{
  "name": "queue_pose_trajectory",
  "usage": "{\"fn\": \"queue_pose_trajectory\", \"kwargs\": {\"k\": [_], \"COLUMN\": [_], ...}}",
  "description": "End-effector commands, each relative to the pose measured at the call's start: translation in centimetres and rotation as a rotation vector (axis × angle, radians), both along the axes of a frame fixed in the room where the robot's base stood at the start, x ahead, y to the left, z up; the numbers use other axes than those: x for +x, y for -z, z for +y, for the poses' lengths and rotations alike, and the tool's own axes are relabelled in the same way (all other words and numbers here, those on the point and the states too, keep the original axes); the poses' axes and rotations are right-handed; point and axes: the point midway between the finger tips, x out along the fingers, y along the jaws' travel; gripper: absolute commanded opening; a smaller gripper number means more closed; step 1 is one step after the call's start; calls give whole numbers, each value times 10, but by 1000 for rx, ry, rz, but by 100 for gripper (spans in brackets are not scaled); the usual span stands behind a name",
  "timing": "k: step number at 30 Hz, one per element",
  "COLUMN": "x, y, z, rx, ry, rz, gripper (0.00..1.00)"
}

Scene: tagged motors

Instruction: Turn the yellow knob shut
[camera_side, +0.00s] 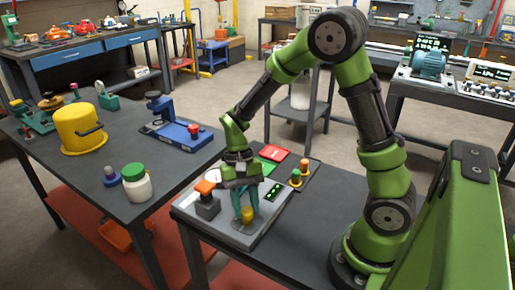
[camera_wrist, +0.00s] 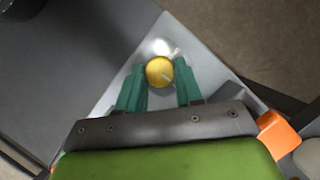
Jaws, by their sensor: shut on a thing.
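The yellow knob (camera_side: 247,215) stands on a light grey panel (camera_side: 225,232) on the table nearest my arm. In the wrist view the yellow knob (camera_wrist: 159,71) is round, with a pale pointer line on its lower right. My gripper (camera_side: 244,208) points down at the knob, its teal fingers on either side of it. In the wrist view my gripper (camera_wrist: 160,78) has its fingertips at the knob's left and right sides, shut on it. The knob's sides are partly hidden by the fingers.
An orange-topped switch (camera_side: 206,188) stands on the panel left of my gripper, also seen in the wrist view (camera_wrist: 279,130). A dark tray (camera_side: 303,178) with small knobs lies behind. The left table holds a yellow pot (camera_side: 78,130) and a white jar (camera_side: 137,187).

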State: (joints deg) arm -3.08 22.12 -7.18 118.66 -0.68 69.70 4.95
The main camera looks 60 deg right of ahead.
Motion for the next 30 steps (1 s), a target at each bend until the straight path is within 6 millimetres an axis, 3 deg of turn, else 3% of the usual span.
{"fn": "queue_pose_trajectory", "kwargs": {"k": [23, 24, 28, 30], "x": [0, 0, 0, 0], "y": [0, 0, 0, 0], "z": [-1, -1, -1, -1], "rx": [-1, -1, 0, 0], "ry": [97, 97, 96, 95], "rz": [-2, -2, -2, -1], "gripper": [5, 42, 60, 60]}}
